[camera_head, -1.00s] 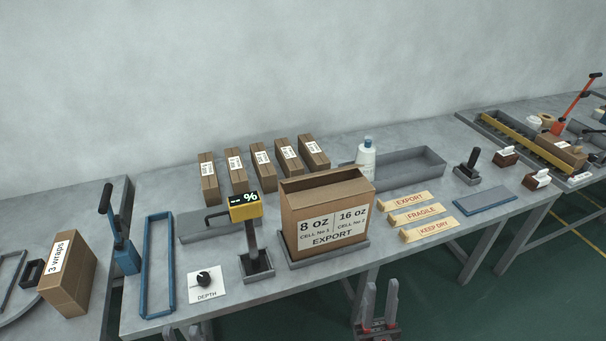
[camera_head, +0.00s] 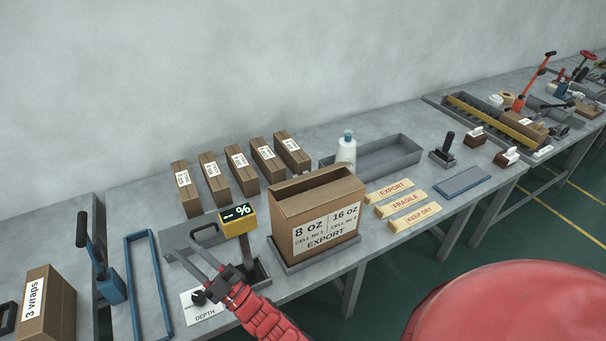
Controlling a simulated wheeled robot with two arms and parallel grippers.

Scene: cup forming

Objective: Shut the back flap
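The brown export carton (camera_head: 326,218) stands upright on a grey tray on the bench. Its printed front reads 8 oz, 16 oz and EXPORT. A dark gap shows along its top, with a brown panel standing along the rear edge; I cannot tell exactly how each flap lies. My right gripper (camera_head: 183,247) is to the left of the carton, in front of the yellow display. Its two fingers are apart and empty, pointing up and left. It is clear of the carton. My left gripper is not in view.
The yellow display (camera_head: 237,221) on its post stands between my gripper and the carton. A depth dial card (camera_head: 203,308) lies below my gripper. Several small boxes (camera_head: 243,172) stand behind. A white bottle (camera_head: 346,150) and a grey bin (camera_head: 399,158) are behind right; label strips (camera_head: 405,205) lie right.

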